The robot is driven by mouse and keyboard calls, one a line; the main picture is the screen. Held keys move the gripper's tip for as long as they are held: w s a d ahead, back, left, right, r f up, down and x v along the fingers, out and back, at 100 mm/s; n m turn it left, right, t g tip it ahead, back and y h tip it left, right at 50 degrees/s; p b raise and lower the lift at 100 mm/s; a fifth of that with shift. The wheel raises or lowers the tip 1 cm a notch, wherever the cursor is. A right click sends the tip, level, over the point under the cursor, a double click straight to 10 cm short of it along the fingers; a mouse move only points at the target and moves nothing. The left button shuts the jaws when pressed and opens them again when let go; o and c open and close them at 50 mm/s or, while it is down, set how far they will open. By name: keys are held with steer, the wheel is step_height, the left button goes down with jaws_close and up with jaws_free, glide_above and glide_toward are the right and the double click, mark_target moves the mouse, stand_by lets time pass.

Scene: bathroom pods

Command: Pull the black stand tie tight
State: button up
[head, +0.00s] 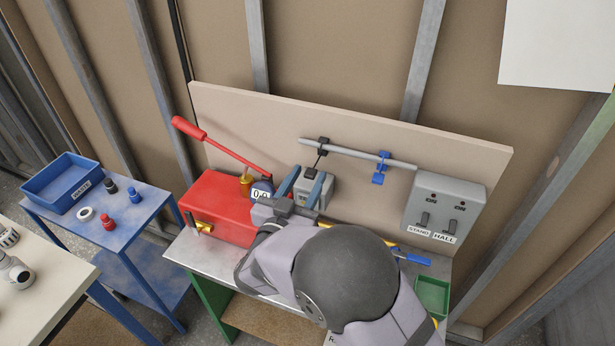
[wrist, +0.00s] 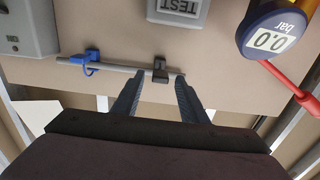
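The black tie (head: 322,146) is around the grey pipe (head: 355,154) on the backboard, with a dark tail hanging down from it in the head view. A blue tie (head: 381,168) is on the same pipe to its right. My gripper (head: 312,171) is open, its two blue-grey fingers pointing up toward the board below the black tie. In the wrist view, the black tie (wrist: 160,69) appears between and just beyond the open fingertips (wrist: 158,77). Nothing is visibly held. I cannot tell whether a finger touches the tail.
A red pump box (head: 217,207) with a red lever (head: 222,147) and a gauge (head: 262,190) reading 0.0 stands at left. A grey TEST box (wrist: 178,10) is behind my fingers. A switch panel (head: 446,207) marked STAND and HALL and a green tray (head: 432,294) are at right.

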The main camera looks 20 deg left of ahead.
steer(key=s+b, duration=0.3)
steer(key=s, duration=0.4)
steer(key=shift+s, duration=0.15)
stand_by(0.3)
stand_by(0.4)
